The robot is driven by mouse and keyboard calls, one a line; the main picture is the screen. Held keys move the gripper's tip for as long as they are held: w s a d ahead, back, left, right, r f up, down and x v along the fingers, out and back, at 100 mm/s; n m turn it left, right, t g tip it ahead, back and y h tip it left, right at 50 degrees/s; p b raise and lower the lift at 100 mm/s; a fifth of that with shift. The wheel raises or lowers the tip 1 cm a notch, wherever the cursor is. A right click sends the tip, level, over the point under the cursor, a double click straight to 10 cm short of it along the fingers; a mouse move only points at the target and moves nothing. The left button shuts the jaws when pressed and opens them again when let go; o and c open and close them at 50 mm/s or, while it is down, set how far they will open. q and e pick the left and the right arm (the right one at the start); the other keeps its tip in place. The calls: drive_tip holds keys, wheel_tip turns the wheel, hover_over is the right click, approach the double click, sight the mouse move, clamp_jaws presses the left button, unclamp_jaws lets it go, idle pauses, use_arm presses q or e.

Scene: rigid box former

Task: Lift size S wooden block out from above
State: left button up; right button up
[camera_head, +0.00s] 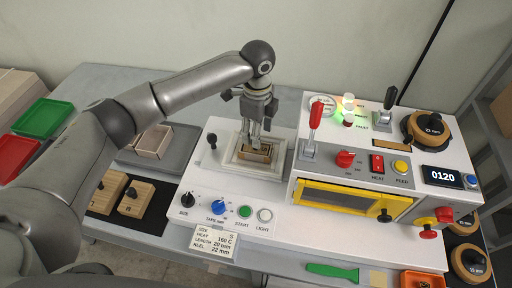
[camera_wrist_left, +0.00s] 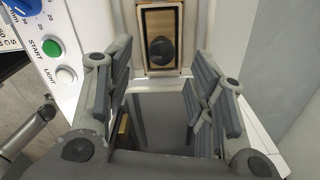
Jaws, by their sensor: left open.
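The size S wooden block (camera_head: 262,156) sits inside the white square frame of the machine (camera_head: 235,165) in the head view, partly hidden by my gripper. In the left wrist view the wooden block (camera_wrist_left: 178,22) shows a black round knob (camera_wrist_left: 161,48) on top, ahead of the fingers. My left gripper (camera_head: 254,141) points down over the block in the head view. Its fingers also show in the left wrist view (camera_wrist_left: 155,78), spread wide with nothing between them. I cannot tell the exact height of the fingertips over the knob. My right gripper is not in view.
Other knobbed wooden blocks (camera_head: 136,199) stand on a dark mat at left. A grey tray with an open box (camera_head: 154,142) is beside the machine. A red-handled lever (camera_head: 315,115) and a raised housing (camera_head: 352,200) stand close right of the frame. Green (camera_head: 44,119) and red trays lie far left.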

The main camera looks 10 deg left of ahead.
use_arm(q)
wheel_tip(320, 180, down, 4)
drive_tip(key=shift+a+f+p, duration=0.15)
drive_tip(key=shift+f+p, duration=0.05)
drive_tip(key=shift+p, duration=0.6)
drive_tip(key=shift+f, duration=0.35)
drive_tip(key=c, duration=0.3)
clamp_jaws()
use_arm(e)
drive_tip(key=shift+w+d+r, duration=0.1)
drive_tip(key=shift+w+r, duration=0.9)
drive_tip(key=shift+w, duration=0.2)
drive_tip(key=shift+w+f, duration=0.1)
